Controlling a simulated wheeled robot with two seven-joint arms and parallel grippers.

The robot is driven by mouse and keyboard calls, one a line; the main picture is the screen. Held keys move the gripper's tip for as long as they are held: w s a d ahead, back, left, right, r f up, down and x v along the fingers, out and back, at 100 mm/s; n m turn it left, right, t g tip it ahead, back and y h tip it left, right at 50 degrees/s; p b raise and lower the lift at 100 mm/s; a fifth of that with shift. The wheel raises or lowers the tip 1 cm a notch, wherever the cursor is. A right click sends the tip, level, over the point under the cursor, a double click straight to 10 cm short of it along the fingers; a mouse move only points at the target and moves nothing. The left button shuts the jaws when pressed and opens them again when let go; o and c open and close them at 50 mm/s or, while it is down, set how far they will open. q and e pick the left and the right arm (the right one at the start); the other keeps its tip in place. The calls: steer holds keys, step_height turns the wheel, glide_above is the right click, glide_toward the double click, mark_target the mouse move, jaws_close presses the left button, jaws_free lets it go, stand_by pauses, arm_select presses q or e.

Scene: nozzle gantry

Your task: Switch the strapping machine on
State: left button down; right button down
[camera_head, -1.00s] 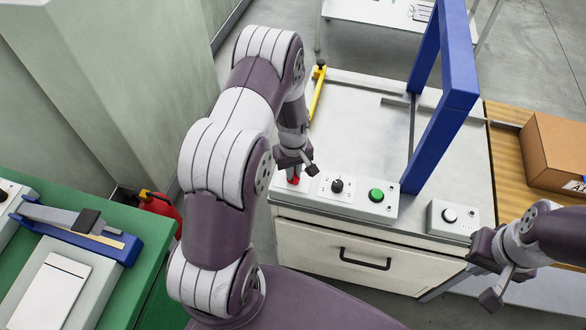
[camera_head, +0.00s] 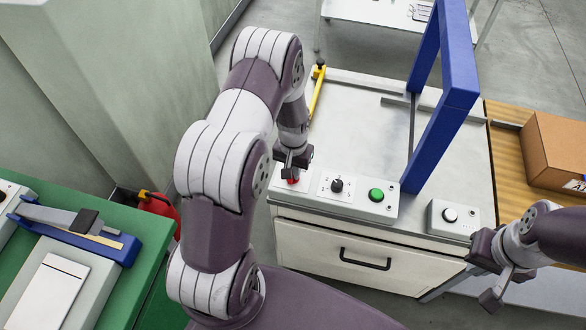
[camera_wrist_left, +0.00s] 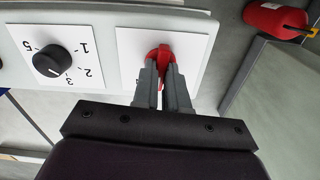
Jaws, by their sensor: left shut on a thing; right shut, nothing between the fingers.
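The strapping machine (camera_head: 375,130) has a grey metal top and a blue arch (camera_head: 456,100). A light control panel (camera_head: 352,202) runs along its front edge. It carries a red switch (camera_head: 293,181), a black numbered knob (camera_head: 336,186) and a green button (camera_head: 376,195). My left gripper (camera_head: 292,172) is at the red switch. In the left wrist view its fingers (camera_wrist_left: 163,82) are shut on the red switch handle (camera_wrist_left: 161,56), with the black knob (camera_wrist_left: 48,62) to the left. My right gripper (camera_head: 493,285) is shut and empty, in front of the machine at the right.
A small box with a white button (camera_head: 452,217) sits at the machine's front right. A carton (camera_head: 555,152) lies on the wooden surface at the right. A green table (camera_head: 110,285) with a blue-and-grey device is at the left. A red extinguisher (camera_head: 160,208) stands behind it.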

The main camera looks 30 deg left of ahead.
arm_select(q)
steer(key=m, duration=0.5)
steer(key=shift+w+r+m, duration=0.1)
steer(key=shift+m, duration=0.2)
stand_by(0.5)
steer(key=c, duration=1.3)
jaws_free()
steer(key=shift+o, duration=0.7)
steer(key=shift+r, duration=0.35)
step_height(320, 180, up, 12)
steer(key=b, duration=0.2)
